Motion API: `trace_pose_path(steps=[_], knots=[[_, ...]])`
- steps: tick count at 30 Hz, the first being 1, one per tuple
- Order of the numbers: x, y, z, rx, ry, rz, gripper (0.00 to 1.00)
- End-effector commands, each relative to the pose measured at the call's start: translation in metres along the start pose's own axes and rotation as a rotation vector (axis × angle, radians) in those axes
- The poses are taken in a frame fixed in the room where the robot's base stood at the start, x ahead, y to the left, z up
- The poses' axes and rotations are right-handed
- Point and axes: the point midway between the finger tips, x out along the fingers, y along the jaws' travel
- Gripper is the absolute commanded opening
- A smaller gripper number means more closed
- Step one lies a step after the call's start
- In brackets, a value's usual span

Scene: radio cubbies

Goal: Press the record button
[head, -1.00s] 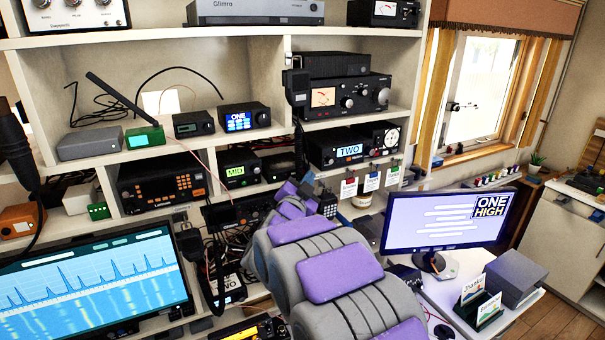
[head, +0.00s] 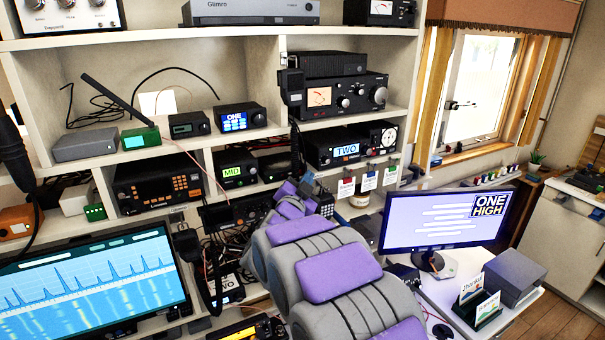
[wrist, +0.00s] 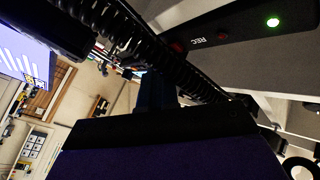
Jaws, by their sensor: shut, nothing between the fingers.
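In the wrist view, a dark panel (wrist: 235,30) carries white REC lettering (wrist: 198,41), seen tilted. A dim red round button (wrist: 178,47) sits beside the lettering, and a green light (wrist: 273,22) glows further right. My gripper (wrist: 156,92) is shut and empty, with its dark fingers below the panel in the picture. I cannot tell whether the fingertips touch anything. In the head view, my grey and purple arm reaches into the lower middle shelves and hides much of what lies behind it. I cannot pick out the record button there.
A coiled black cable (wrist: 150,45) runs close to my fingers in the wrist view. In the head view, radios such as the MID unit (head: 236,170) and TWO unit (head: 345,150) fill the cubbies. A monitor (head: 450,218) stands right of my arm, and a spectrum screen (head: 85,280) left.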

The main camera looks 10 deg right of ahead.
Motion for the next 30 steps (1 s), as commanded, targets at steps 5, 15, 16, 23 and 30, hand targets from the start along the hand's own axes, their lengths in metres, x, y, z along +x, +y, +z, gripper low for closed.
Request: trace_pose_path(steps=[5, 15, 16, 23, 30], knots=[[-0.0012, -0.0018, 0.0014, -0.001, 0.0, -0.001, 0.0], [-0.0007, -0.0013, 0.001, -0.001, 0.0, -0.001, 0.0], [-0.0004, -0.0012, 0.0007, -0.001, 0.0, -0.001, 0.0], [0.0059, -0.0026, 0.0002, 0.0, 0.0, 0.0, 0.0], [0.0063, -0.0036, 0.0017, -0.001, 0.0, -0.001, 0.0]])
